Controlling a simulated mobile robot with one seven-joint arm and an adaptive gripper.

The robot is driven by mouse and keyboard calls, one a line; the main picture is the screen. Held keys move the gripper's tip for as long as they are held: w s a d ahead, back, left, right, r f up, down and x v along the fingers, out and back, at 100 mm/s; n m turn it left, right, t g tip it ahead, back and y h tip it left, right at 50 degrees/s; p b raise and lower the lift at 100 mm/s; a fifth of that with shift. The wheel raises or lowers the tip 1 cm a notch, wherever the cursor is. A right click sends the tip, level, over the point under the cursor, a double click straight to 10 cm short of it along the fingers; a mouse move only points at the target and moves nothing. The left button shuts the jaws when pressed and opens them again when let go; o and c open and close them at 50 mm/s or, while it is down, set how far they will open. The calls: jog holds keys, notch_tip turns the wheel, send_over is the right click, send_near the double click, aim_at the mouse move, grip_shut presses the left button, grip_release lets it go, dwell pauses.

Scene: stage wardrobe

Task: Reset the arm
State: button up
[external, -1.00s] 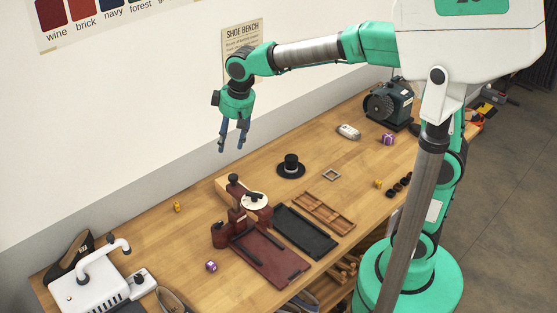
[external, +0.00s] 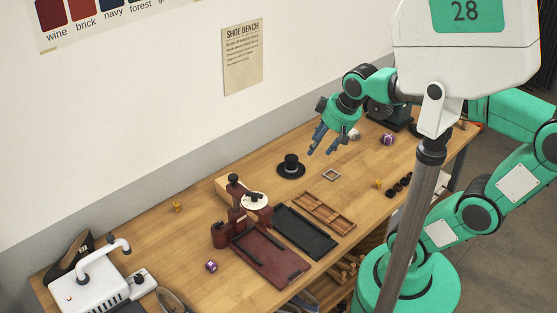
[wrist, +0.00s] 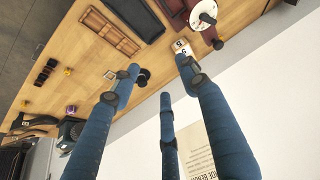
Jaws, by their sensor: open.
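The wooden bench (external: 160,240) lies below.
A dark red tray (external: 268,258), a black tray (external: 306,232) and a wooden divided tray (external: 325,211) lie mid-bench. A white machine (external: 90,285) stands at the left end. A sign (external: 243,57) hangs on the wall.

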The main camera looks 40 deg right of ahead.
jog(key=s+d+f, duration=0.3)
jog(key=s, duration=0.3)
jog(key=shift+s+f+m+t+b, duration=0.2)
jog(key=shift+s+m+t+b, duration=0.1)
jog(key=shift+b, duration=0.05)
